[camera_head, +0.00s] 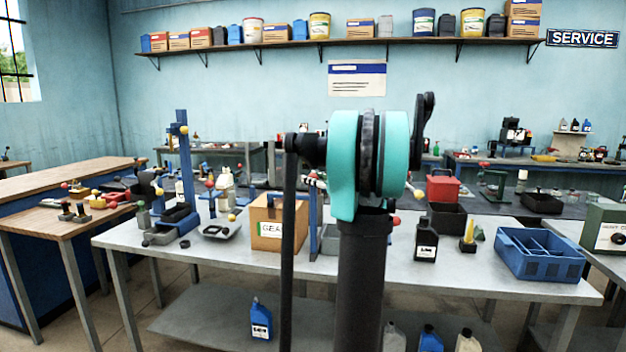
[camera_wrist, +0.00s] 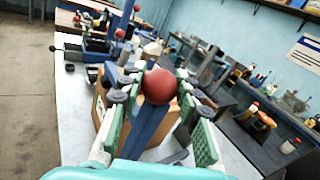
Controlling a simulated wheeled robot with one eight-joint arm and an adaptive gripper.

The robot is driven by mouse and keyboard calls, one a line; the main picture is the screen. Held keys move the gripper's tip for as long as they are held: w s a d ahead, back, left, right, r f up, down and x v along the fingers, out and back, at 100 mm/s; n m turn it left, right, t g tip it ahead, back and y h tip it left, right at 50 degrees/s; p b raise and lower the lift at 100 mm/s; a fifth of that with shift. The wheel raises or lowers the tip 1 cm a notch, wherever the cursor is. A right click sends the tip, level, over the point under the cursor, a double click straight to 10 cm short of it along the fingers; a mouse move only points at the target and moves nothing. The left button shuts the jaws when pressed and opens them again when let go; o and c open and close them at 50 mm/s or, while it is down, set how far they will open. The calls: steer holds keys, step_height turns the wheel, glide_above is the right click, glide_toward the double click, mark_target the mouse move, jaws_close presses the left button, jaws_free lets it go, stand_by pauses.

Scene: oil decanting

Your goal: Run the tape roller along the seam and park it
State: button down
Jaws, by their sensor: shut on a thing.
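A blue bar topped by a red ball (camera_wrist: 159,86) lies between my gripper's fingers in the wrist view; it appears to be the tape roller. My gripper (camera_wrist: 158,120) is shut on it, with green pads on both sides. The roller's working end is not clear. A brown carton (camera_wrist: 178,133) shows partly behind the bar and fingers. In the head view the carton (camera_head: 266,226), with a white label, stands on the grey bench, and a blue upright (camera_head: 316,228) shows at its right side.
The grey bench (camera_head: 448,277) holds a grey tray (camera_head: 222,231) and a blue stand (camera_head: 184,160) left of the carton. To the right are a black bottle (camera_head: 427,242), a yellow-tipped item (camera_head: 468,240) and a blue divided bin (camera_head: 540,262). Bare bench shows along the front.

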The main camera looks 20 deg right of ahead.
steer(key=w+d, duration=0.9)
steer(key=w, duration=0.5)
steer(key=shift+d, duration=0.3)
steer(key=c, duration=1.1)
jaws_free()
steer(key=shift+o, duration=0.2)
steer(key=shift+r, duration=0.15)
step_height(320, 180, up, 10)
